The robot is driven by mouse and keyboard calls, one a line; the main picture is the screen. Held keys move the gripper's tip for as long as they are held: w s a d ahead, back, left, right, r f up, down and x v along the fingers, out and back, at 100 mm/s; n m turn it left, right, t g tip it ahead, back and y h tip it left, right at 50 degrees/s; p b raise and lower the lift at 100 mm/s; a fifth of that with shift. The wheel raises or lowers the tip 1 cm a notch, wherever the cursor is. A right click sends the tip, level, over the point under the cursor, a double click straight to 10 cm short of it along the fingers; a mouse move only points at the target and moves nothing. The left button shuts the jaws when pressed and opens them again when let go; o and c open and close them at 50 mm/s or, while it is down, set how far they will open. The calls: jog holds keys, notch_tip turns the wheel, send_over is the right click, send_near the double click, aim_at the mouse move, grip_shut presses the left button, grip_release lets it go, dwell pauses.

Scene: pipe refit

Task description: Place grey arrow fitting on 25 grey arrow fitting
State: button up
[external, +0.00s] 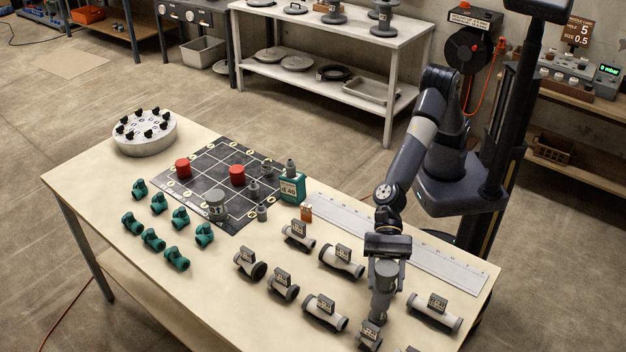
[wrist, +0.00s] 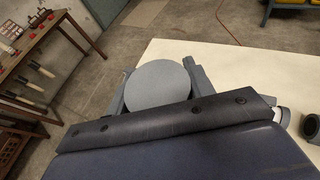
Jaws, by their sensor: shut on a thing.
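My gripper (external: 386,262) is shut on a grey, round-ended fitting (external: 383,293), upright above the front right part of the table. In the wrist view, its flat round end (wrist: 158,84) shows between the fingers. I cannot make out an arrow on it. Grey pipe fittings with dark tags lie around it: one (external: 370,335) just below, one (external: 325,311) to the left, one (external: 434,312) to the right. The tag numbers are too small to read, so I cannot tell which is 25. I cannot tell whether the held fitting touches the one below it.
A black gridded mat (external: 202,160) holds red cylinders and grey pieces, with a green box (external: 293,188) at its edge. Several green fittings (external: 153,240) lie in front. A grey round stand (external: 145,138) is at the far left. A long ruler (external: 440,262) lies along the right edge.

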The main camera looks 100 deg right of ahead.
aim_at(384, 290)
jog(key=shift+f, duration=1.85)
jog(key=shift+f+b, duration=0.2)
jog(key=shift+b, duration=0.2)
jog(key=o, duration=1)
jog(key=shift+r, duration=0.15)
jog(key=shift+r+p, duration=0.15)
jog(key=shift+p, duration=0.2)
jog(key=shift+d, duration=0.35)
jog(key=b+v, duration=0.2)
jog(key=v, duration=0.9)
jog(key=shift+s+d, duration=0.1)
jog(key=shift+d, duration=0.05)
